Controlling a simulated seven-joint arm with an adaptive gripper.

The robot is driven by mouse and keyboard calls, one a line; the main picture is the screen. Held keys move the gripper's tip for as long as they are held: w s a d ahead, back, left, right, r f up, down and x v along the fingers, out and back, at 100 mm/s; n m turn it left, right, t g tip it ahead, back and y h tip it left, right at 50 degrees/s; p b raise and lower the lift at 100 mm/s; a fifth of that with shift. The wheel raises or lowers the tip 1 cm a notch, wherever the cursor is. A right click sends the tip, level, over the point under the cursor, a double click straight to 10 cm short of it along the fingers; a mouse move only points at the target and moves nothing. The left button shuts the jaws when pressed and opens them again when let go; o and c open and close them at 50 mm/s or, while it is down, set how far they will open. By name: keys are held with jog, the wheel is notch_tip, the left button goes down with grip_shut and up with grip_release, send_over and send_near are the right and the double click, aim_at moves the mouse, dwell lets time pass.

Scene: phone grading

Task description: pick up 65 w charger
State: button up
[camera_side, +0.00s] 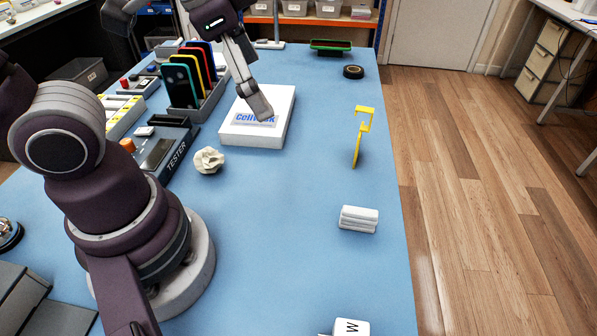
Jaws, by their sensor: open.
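A white block (350,327) marked with a dark "W" stands at the bottom edge of the picture, partly cut off. It looks like the 65 W charger, but the rest of its label is out of view. My gripper (265,117) is far from it, pointing down at the top of a white box (273,95) with a blue printed label. I cannot tell whether the fingertips touch the box. The gripper is open, and I see nothing held in it.
A white stacked item (358,219) and a yellow stand (360,135) are along the right side of the blue table (300,250). Crumpled paper (208,160), a tester (165,150) and a phone rack (196,85) are left. The table's front middle is clear.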

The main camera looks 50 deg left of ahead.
jog(key=a+n, duration=0.1)
jog(key=s+a+f+n, duration=0.1)
jog(key=n, duration=0.1)
jog(key=a+n+t, duration=0.1)
jog(key=n, duration=0.1)
jog(key=shift+s+a+f+y, duration=0.15)
jog(key=shift+s+f+y, duration=0.05)
jog(key=shift+s+y, duration=0.15)
jog(key=c, duration=0.5)
jog(key=w+d+f+m+g, duration=0.1)
jog(key=w+d+m+g, duration=0.3)
jog(key=d, duration=0.7)
jog(key=s+d+f+m, duration=0.1)
jog(key=d+f+m, duration=0.1)
jog(key=d, duration=0.2)
jog(key=s+d+f+m+g, duration=0.1)
jog(key=s+d+f, duration=0.1)
jog(key=d, duration=0.3)
jog(key=s+d+f+m, duration=0.2)
jog(key=d+f, duration=0.2)
jog(key=shift+s+d+m+g, duration=0.25)
jog(key=shift+d+m+g, duration=0.05)
notch_tip(320, 180, down, 10)
jog(key=shift+s+r, duration=0.15)
